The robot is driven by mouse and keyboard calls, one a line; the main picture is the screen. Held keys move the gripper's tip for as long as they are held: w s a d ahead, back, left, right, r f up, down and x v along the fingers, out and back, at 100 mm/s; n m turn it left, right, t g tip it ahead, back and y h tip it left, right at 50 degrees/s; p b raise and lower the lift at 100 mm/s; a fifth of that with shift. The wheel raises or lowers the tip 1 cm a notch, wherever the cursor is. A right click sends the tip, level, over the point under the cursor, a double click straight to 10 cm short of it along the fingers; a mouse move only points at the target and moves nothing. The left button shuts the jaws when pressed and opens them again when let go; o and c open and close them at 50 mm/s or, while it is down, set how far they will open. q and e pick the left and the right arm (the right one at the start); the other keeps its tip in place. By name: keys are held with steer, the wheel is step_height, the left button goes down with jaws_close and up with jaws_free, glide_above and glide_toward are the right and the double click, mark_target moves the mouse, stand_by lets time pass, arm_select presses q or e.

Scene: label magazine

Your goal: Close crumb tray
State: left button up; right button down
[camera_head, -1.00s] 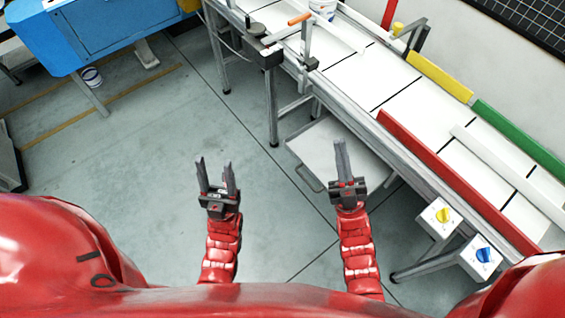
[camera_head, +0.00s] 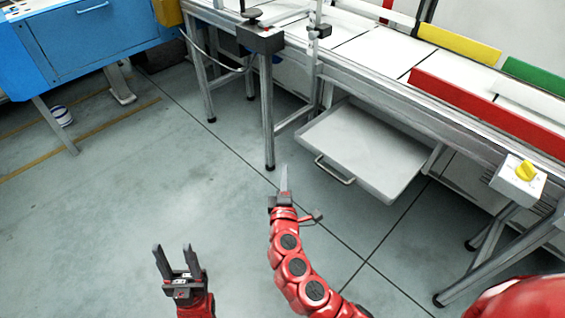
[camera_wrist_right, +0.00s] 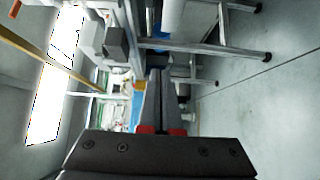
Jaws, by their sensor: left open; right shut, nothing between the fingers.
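The crumb tray (camera_head: 375,150) is a shallow white tray under the conveyor table, pulled out toward me, with a metal handle (camera_head: 335,170) on its front edge. My right gripper (camera_head: 284,180) is shut and empty, to the left of the handle and apart from it. Its shut fingers (camera_wrist_right: 158,95) also show in the right wrist view, with nothing between them. My left gripper (camera_head: 176,258) is open and empty over the bare floor, lower left of the tray.
The conveyor table (camera_head: 400,105) has metal legs, and one leg (camera_head: 267,115) stands just beyond my right gripper. A yellow knob box (camera_head: 518,180) sits at the right. The floor between is clear.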

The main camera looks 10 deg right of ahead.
glide_toward(296, 135)
steer(key=w+a, duration=0.3)
steer(key=w, duration=0.1)
steer(key=shift+w+d+r+b, duration=0.1)
steer(key=shift+w+d+b, duration=0.15)
steer(key=shift+w+d, duration=0.5)
steer(key=shift+w+d+b, duration=0.25)
steer(key=shift+w+d, duration=0.25)
steer(key=shift+d, duration=0.35)
steer(key=shift+w+d, duration=0.25)
steer(key=shift+d, duration=0.1)
steer(key=w+d+b, duration=0.2)
steer(key=w+d, duration=0.2)
steer(key=d, duration=0.1)
steer(key=w+d+b, duration=0.2)
steer(key=w+d, duration=0.2)
steer(key=d, duration=0.1)
steer(key=w+d+b, duration=0.3)
steer(key=w+d, duration=0.1)
steer(key=d, duration=0.1)
steer(key=shift+d, duration=0.2)
steer(key=shift+w+d+b, duration=0.35)
steer(key=shift+d+b, duration=0.05)
steer(key=shift+d+r, duration=0.1)
steer(key=shift+d, duration=0.15)
